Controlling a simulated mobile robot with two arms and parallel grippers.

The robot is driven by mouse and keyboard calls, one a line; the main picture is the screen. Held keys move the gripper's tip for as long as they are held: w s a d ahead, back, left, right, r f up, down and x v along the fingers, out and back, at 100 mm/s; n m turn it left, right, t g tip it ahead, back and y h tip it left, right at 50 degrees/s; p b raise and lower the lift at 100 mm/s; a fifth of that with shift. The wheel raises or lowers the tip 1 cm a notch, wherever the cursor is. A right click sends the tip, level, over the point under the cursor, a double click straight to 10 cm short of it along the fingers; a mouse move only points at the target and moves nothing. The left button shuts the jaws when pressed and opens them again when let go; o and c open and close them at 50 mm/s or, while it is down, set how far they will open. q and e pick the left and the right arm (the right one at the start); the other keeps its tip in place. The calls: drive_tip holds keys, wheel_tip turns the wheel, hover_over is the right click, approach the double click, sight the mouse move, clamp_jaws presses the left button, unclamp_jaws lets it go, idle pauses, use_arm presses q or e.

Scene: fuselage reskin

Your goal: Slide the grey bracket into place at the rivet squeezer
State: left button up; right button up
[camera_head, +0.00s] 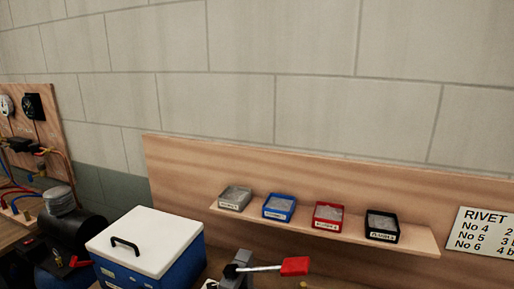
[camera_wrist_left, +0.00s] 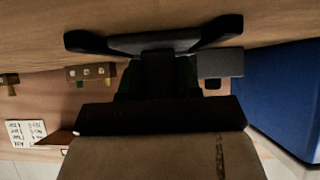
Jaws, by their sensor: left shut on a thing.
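In the left wrist view my left gripper (camera_wrist_left: 157,70) is dark and shut on a dark, shaded piece with two flared ends (camera_wrist_left: 97,43), which I take to be the grey bracket. The piece lies across the fingertips, in front of the wooden surface. Contact with that surface cannot be told. In the head view the rivet squeezer (camera_head: 237,268) stands at the bottom edge, grey with a red-tipped lever (camera_head: 294,266); its lower part is cut off. A light grey block (camera_wrist_left: 220,63) shows beside the gripper in the wrist view; what it belongs to is unclear. My right gripper is not in view.
A blue box with a white lid (camera_head: 146,242) stands left of the squeezer; a large blue surface (camera_wrist_left: 284,85) fills the wrist view's right side. A shelf (camera_head: 418,242) with several small bins runs behind. A rivet sign (camera_head: 487,232) hangs at right.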

use_arm(q)
drive_tip(key=shift+w+d, duration=0.15)
drive_tip(key=shift+w, duration=0.25)
drive_tip(key=o, duration=0.9)
drive_tip(key=r+p, duration=0.1)
drive_tip(key=p, duration=0.1)
drive_tip(key=s+r+p, duration=0.1)
drive_tip(key=r+p, duration=0.1)
drive_tip(key=s+r+p, duration=0.1)
drive_tip(key=r+p, duration=0.1)
drive_tip(key=shift+a+r, duration=0.1)
drive_tip(key=shift+a, duration=0.25)
drive_tip(key=shift+s+a+r, duration=0.1)
drive_tip(key=shift+s+r, duration=0.1)
drive_tip(key=shift+r, duration=0.25)
drive_tip(key=shift+s+a+r, duration=0.1)
drive_tip(key=shift+s+r, duration=0.1)
drive_tip(key=shift+r, duration=0.25)
drive_tip(key=shift+s+f, duration=0.1)
